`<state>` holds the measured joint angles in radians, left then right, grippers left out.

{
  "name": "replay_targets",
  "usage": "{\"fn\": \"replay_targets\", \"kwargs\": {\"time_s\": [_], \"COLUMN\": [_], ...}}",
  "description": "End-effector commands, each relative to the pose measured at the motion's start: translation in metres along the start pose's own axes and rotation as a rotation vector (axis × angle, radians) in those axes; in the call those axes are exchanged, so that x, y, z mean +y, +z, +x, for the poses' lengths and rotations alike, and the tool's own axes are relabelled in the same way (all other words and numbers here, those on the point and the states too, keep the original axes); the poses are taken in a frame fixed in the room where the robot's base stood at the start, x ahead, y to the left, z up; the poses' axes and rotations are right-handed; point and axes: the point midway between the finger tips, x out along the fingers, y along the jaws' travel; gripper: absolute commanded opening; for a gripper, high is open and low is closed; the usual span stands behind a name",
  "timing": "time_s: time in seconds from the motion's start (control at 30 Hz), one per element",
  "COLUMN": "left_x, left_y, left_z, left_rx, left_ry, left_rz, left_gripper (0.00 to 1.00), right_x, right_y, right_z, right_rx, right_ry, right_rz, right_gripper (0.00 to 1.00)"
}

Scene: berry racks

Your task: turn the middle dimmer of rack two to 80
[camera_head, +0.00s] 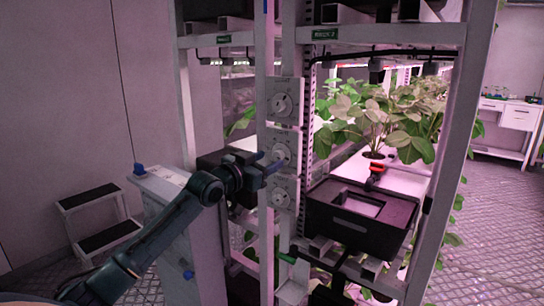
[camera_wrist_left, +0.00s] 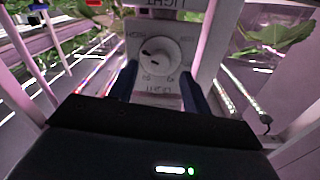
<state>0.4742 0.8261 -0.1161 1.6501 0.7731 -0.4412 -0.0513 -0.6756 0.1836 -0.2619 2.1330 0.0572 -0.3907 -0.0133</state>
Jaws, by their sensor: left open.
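In the left wrist view a white knob (camera_wrist_left: 158,57) with a dark mark lies ahead between the open fingers (camera_wrist_left: 159,76). Contact cannot be told. The panel's lettering appears upside down, and its scale is too small to read. My right gripper is out of view.
A black box (camera_head: 360,222) stands right of the dimmers, with leafy plants (camera_head: 385,125) on the shelf behind. A step stool (camera_head: 95,222) stands at the left. The floor at the right is clear.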

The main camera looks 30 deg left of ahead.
Motion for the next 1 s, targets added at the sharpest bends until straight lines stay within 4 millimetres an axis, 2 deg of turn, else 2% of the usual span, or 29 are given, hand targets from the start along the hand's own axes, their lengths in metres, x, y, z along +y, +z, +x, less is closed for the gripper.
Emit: {"fn": "replay_targets", "kwargs": {"time_s": [0.2, 0.57, 1.0], "left_x": [0.0, 0.0, 0.0], "left_y": [-0.001, 0.0, 0.0], "left_z": [0.023, 0.027, 0.027], "left_rx": [0.001, 0.001, 0.0], "left_ry": [-0.001, 0.0, 0.0], "left_rz": [0.0, 0.0, 0.001], "left_gripper": [0.49, 0.49, 0.13], "right_x": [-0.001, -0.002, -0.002], "right_y": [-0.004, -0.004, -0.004], "right_z": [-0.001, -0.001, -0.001], "right_rx": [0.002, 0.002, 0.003], "right_ry": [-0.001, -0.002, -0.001], "right_rz": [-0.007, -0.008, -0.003], "right_gripper": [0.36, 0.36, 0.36]}}
